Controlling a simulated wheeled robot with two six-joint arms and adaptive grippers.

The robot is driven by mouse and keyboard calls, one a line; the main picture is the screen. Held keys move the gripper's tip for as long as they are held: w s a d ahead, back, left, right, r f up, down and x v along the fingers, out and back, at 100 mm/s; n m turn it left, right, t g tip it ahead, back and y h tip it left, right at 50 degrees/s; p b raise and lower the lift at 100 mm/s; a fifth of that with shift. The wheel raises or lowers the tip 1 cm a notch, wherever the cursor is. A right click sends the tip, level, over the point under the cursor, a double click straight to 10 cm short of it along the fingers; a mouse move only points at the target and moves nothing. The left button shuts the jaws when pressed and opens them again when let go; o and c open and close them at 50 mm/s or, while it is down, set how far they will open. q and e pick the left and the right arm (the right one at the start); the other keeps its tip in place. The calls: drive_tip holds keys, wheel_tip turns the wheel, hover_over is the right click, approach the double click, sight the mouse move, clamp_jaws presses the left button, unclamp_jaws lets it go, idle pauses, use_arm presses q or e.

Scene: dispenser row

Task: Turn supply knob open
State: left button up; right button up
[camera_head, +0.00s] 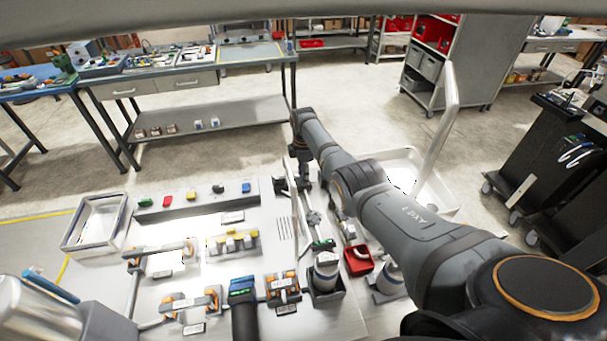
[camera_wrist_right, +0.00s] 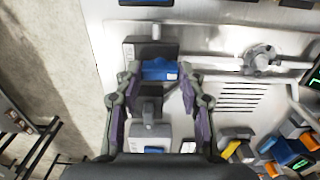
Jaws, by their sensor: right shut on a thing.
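The blue knob (camera_wrist_right: 158,70) sits on a dark grey block on the panel in the right wrist view. I take it to be the supply knob. My right gripper (camera_wrist_right: 160,72) has its two fingers on either side of the knob and is shut on it. The knob lies crosswise between the fingertips. In the head view my right gripper (camera_head: 291,182) is down at the far right part of the bench panel, and the knob cannot be made out there.
A grey fitting (camera_wrist_right: 149,112) stands between the fingers, below the knob. A round valve (camera_wrist_right: 262,60) on pipes is to the right. In the head view a red bin (camera_head: 358,261) and a white tub (camera_head: 437,193) lie near my right arm.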

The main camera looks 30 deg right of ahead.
idle(0.4)
drive_tip(key=o, duration=1.2)
drive_tip(key=shift+c, duration=0.2)
wheel_tip(320, 180, up, 12)
